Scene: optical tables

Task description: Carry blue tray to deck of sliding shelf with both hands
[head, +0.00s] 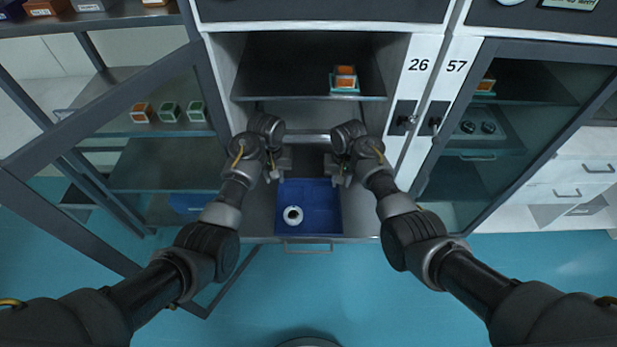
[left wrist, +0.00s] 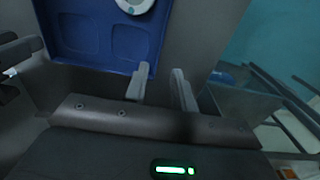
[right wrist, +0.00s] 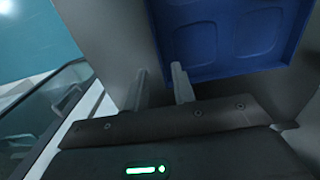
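The blue tray (head: 325,200) lies flat on the pulled-out metal deck of the sliding shelf (head: 260,212) in the open cabinet under the number 26. A white ring-shaped item (head: 293,215) sits in the tray's front left part. My left gripper (head: 277,174) is at the tray's back left corner, and its fingers are apart with nothing between them in the left wrist view (left wrist: 160,85). My right gripper (head: 341,176) is at the back right corner, also with fingers apart in the right wrist view (right wrist: 160,82). Whether either touches the rim is unclear.
A fixed upper shelf (head: 300,85) above holds an orange-and-green box (head: 345,79). An open glass door (head: 110,190) stands on the left, and another glass-fronted cabinet (head: 500,120) is on the right. The blue floor (head: 350,290) in front is clear.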

